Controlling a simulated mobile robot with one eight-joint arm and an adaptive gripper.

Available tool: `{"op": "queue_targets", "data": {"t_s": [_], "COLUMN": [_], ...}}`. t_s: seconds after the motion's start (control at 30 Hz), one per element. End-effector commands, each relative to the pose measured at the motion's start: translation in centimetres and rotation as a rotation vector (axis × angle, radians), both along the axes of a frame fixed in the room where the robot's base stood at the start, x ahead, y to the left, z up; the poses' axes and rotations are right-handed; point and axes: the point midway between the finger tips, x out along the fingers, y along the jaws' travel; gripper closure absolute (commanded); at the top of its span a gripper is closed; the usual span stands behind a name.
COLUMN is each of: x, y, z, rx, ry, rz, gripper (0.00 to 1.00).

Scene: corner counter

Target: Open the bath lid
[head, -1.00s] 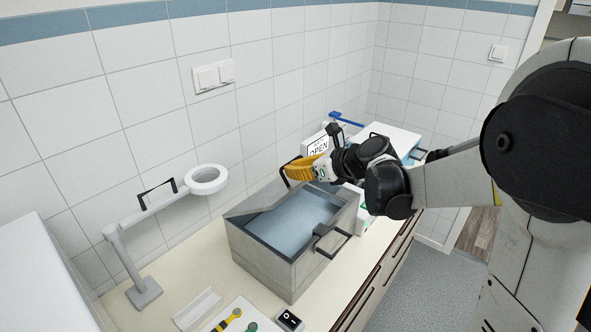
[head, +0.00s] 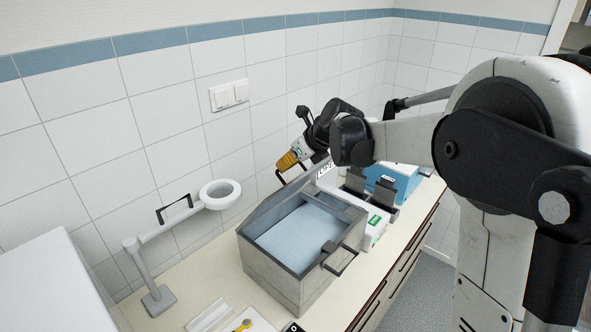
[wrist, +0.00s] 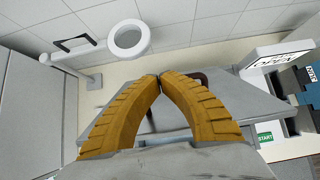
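The bath (head: 292,285) is a grey box on the counter, with pale blue water (head: 302,236) showing inside. Its grey lid (head: 277,203) stands raised along the back side, towards the tiled wall. A dark handle (head: 284,178) shows by the lid's upper edge, just under my gripper (head: 284,166). In the wrist view my gripper's yellow fingers (wrist: 160,78) come together at their tips. The handle (wrist: 203,84) curves out behind and to the right of the tips. Whether any of it lies between the fingers is hidden.
A ring on a stand (head: 221,194) is left of the bath. To the right are a white device (head: 376,228) with a green label, an OPEN sign (head: 325,170) and a blue box (head: 397,183). A white cabinet (head: 50,285) stands at the left. The tiled wall is close behind.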

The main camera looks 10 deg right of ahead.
Motion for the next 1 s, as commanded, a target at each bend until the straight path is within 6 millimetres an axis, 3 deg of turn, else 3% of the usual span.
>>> {"op": "queue_targets", "data": {"t_s": [0.4,1.0], "x": [4.0,4.7], "y": [2.9,3.4], "z": [1.5,1.7], "rx": [0.002,0.003], "ry": [-0.003,-0.004], "rz": [0.001,-0.001], "gripper": [1.0,1.0]}}
